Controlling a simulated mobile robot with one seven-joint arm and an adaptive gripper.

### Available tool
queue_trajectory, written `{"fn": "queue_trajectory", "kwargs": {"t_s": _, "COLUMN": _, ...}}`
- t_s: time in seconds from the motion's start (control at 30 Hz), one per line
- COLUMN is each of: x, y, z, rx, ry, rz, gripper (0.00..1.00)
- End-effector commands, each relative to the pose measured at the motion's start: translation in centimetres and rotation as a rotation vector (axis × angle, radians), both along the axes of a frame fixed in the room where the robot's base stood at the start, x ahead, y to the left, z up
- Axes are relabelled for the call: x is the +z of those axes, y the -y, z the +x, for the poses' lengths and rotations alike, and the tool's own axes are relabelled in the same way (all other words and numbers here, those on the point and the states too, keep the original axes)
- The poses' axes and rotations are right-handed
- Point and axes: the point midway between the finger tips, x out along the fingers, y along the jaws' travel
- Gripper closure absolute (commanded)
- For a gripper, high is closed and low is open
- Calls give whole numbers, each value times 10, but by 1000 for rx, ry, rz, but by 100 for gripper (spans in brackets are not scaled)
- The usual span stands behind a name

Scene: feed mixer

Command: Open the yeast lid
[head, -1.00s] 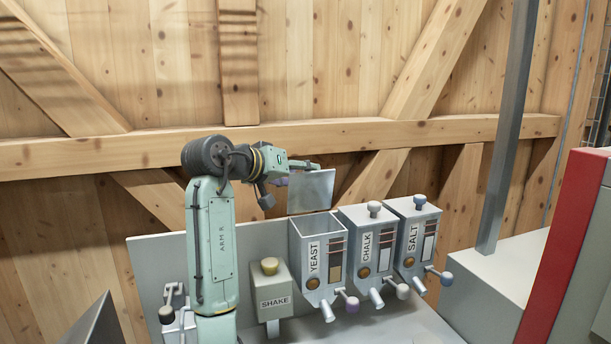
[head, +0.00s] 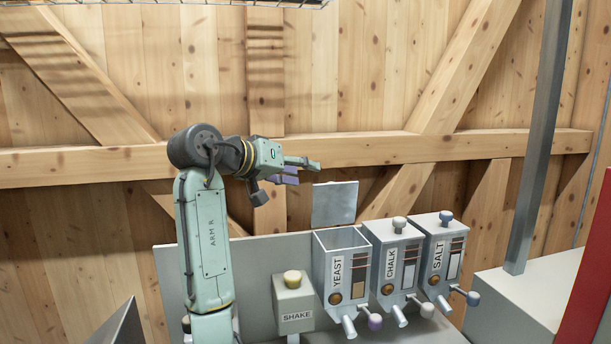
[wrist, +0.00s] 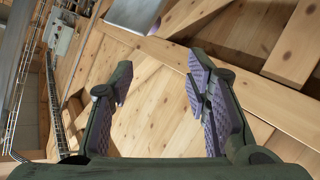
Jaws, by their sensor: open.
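The yeast bin (head: 340,270) is a grey metal box labelled YEAST, and its top is open. Its lid (head: 335,203) is a flat grey plate standing upright at the bin's back edge. No knob shows on the lid's visible face. My gripper (head: 305,170) is above and to the left of the lid, apart from it in the head view. In the wrist view my gripper (wrist: 158,75) is open, with purple pads spread and nothing between them. A grey surface (wrist: 135,12) at the top of the wrist view may be the lid; I cannot tell.
The chalk bin (head: 394,258) and salt bin (head: 440,252) stand to the right, with knobbed lids closed. The SHAKE box (head: 293,303) with a yellow button stands to the left. A wooden wall (head: 350,90) is behind, and a metal post (head: 540,140) rises at the right.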

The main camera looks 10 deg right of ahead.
Motion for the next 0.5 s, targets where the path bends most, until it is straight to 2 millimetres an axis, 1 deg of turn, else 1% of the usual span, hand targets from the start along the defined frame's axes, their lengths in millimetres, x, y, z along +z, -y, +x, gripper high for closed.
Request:
{"fn": "queue_trajectory", "kwargs": {"t_s": 0.3, "x": 13, "y": -18, "z": -5, "rx": -1, "ry": 0, "rz": -1, "gripper": 56}}
{"fn": "queue_trajectory", "kwargs": {"t_s": 0.5, "x": 17, "y": -25, "z": -6, "rx": -1, "ry": 0, "rz": -1, "gripper": 56}}
